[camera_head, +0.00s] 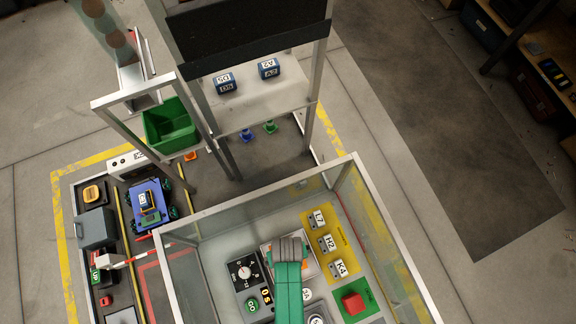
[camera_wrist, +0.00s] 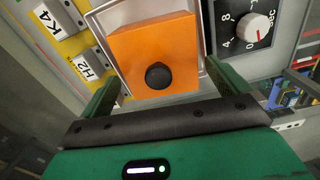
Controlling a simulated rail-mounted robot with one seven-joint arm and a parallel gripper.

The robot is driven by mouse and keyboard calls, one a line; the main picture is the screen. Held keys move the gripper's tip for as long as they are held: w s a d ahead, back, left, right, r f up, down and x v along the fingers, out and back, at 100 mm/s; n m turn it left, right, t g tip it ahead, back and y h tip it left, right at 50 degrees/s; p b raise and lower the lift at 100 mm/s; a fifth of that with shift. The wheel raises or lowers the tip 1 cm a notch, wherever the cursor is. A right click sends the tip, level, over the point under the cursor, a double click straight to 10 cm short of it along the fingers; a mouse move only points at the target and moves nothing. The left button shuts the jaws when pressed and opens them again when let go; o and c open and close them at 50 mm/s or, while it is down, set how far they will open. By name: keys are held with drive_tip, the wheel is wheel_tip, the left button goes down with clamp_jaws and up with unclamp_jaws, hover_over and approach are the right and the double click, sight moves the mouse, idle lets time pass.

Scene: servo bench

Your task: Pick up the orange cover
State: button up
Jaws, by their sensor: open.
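The orange cover (camera_wrist: 155,45) is a square orange piece with a round black knob (camera_wrist: 158,76) on it. In the wrist view it sits inside a pale frame on the grey panel. My gripper (camera_wrist: 162,82) is open, with one green finger to each side of the cover's near part. Nothing is held between the fingers; I cannot tell whether they touch the cover. In the head view my green and grey gripper (camera_head: 288,260) is over the panel and hides most of the cover, with only bits of orange showing beside it.
Clear walls with a metal rim (camera_head: 358,158) enclose the panel. A dial (camera_head: 243,271) lies left of my gripper. Labelled K4, H2 and L7 parts (camera_head: 328,243) and a red block (camera_head: 352,302) lie right. A shelf (camera_head: 250,105) with blue blocks stands behind.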

wheel_tip(320, 180, down, 5)
drive_tip(key=b, duration=0.3)
drive_tip(key=shift+d, duration=0.1)
drive_tip(key=shift+r, duration=0.15)
drive_tip(key=c, duration=0.7)
drive_tip(key=shift+o, duration=0.2)
drive_tip(key=shift+r, duration=0.2)
drive_tip(key=r+p, duration=0.3)
drive_tip(key=shift+s+a+r+p, duration=0.3)
drive_tip(key=shift+s+r+p, duration=0.05)
drive_tip(key=shift+r, duration=0.05)
drive_tip(key=s+a+p, duration=0.4)
drive_tip(key=s+a, duration=0.6)
drive_tip(key=shift+s+a+r, duration=0.3)
drive_tip(key=shift+s+r, duration=0.1)
drive_tip(key=shift+r, duration=0.05)
